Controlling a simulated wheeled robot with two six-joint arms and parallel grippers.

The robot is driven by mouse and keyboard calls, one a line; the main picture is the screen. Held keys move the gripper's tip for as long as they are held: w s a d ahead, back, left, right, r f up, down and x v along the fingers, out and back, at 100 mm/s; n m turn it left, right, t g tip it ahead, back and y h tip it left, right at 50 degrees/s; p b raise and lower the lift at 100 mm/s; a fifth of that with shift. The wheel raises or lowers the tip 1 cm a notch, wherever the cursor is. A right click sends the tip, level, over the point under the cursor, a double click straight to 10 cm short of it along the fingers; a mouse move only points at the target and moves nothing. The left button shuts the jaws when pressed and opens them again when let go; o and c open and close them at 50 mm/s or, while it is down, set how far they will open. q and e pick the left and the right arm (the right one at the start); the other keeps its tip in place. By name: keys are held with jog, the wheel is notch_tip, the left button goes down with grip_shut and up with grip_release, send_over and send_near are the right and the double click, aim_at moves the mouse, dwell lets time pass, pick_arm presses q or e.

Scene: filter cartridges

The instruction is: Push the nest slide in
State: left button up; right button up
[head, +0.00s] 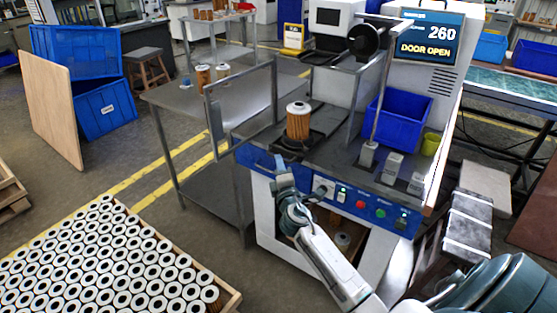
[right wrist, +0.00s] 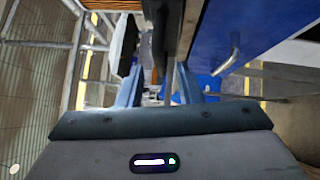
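The nest slide (head: 297,143) is a dark plate at the front of the test machine, drawn out from under the raised door frame. A filter cartridge (head: 298,122) with orange-brown pleats and a white ringed top stands upright on it. My right gripper (head: 281,170) is just in front of and below the slide, by the blue front panel. In the right wrist view its two fingers (right wrist: 158,85) are apart, with a dark bar seen between them; I cannot tell whether they touch it. My left gripper is not in view.
The machine's screen (head: 427,36) reads "260 DOOR OPEN". A clear framed door panel (head: 240,108) stands at the slide's left. A blue bin (head: 399,116) sits on the machine top at right. A crate of cartridges (head: 231,304) lies at lower left.

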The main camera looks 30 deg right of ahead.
aim_at(287, 155)
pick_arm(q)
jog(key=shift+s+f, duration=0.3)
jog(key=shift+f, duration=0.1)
pick_arm(e)
jog(key=shift+x, duration=1.4)
grip_shut()
jog(key=shift+w+d, duration=0.1)
jog(key=shift+d, duration=0.15)
jog(key=d, duration=0.1)
jog(key=w+d, duration=0.1)
jog(key=d+b, duration=0.1)
jog(key=d, duration=0.1)
jog(key=shift+w, duration=0.3)
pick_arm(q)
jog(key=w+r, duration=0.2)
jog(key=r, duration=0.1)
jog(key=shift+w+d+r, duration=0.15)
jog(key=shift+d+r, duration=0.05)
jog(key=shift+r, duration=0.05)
pick_arm(e)
jog(key=shift+a, duration=0.1)
grip_release()
jog(key=shift+s, duration=0.1)
